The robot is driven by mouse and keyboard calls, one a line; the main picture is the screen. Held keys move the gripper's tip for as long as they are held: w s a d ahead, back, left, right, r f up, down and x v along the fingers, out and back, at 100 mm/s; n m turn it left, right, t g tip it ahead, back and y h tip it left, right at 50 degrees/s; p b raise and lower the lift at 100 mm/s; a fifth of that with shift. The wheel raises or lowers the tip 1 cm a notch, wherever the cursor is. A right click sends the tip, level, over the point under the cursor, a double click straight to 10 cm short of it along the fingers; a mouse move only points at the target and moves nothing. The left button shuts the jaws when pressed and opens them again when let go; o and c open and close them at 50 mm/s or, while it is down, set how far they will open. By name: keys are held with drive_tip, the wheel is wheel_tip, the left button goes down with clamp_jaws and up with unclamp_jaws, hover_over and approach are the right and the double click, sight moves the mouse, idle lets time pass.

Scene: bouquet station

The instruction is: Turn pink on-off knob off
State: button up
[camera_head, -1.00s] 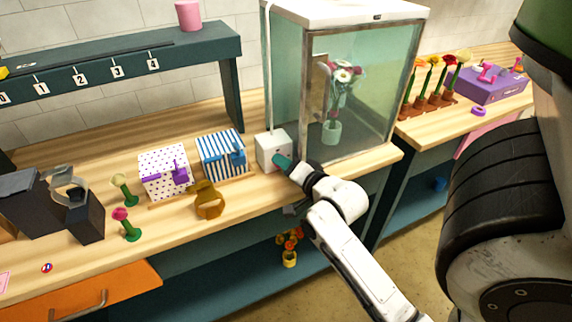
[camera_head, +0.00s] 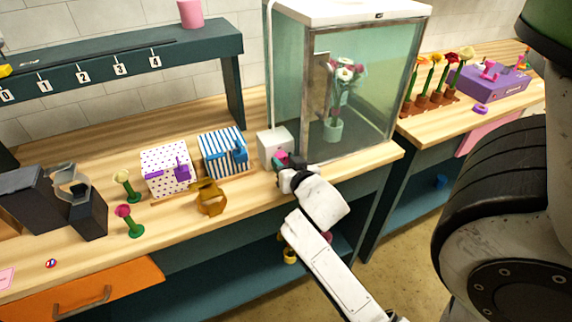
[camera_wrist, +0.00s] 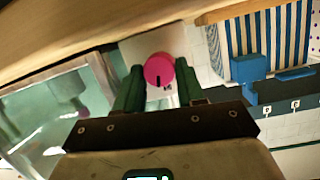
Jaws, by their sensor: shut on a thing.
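The pink knob (camera_wrist: 159,70) is on the front of a small white box (camera_head: 273,143) beside the glass cabinet (camera_head: 345,95). In the wrist view the knob is round with a dark mark on its face. My gripper (camera_wrist: 158,88) has its green fingers on either side of the knob, shut on it. In the head view my gripper (camera_head: 284,161) is at the box's front and hides most of the knob.
A blue-striped box (camera_head: 221,153) and a purple-dotted box (camera_head: 166,168) stand left of the white box. A vase of flowers (camera_head: 333,128) stands inside the glass cabinet.

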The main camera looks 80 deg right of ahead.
drive_tip(key=shift+w+n+g+h+b, duration=0.1)
drive_tip(key=shift+n+g+h+b, duration=0.4)
drive_tip(key=shift+n, duration=0.7)
drive_tip(key=o, duration=0.8)
drive_tip(key=shift+c, duration=0.2)
drive_tip(key=b+v, duration=0.2)
drive_tip(key=v, duration=0.9)
drive_tip(key=shift+f, duration=0.15)
